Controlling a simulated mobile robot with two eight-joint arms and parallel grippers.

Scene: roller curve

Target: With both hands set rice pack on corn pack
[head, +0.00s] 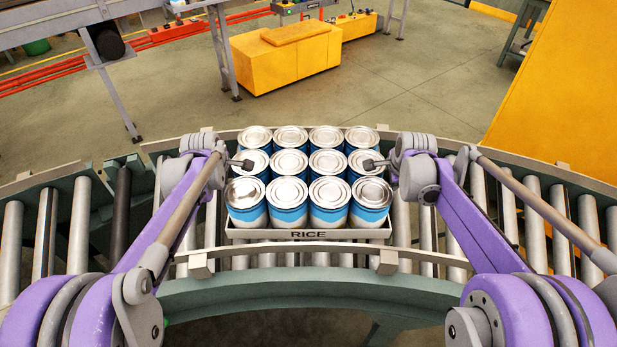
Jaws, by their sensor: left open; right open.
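The rice pack (308,234) is a shallow tray labelled RICE, filled with rows of blue and white cans with silver lids. It sits on the curved roller conveyor in the middle of the head view. My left gripper (246,164) is at the left side of the cans, its tip close against them. My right gripper (370,165) is at the right side, its tip over the edge of the right-hand cans. Both are open; whether either touches the cans I cannot tell. No corn pack can be made out in this view.
The roller conveyor (79,225) curves across the view, with a guide rail (340,248) along its near side. Bare rollers lie left and right of the pack. A yellow box (285,62) and a yellow panel (560,100) stand beyond on the floor.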

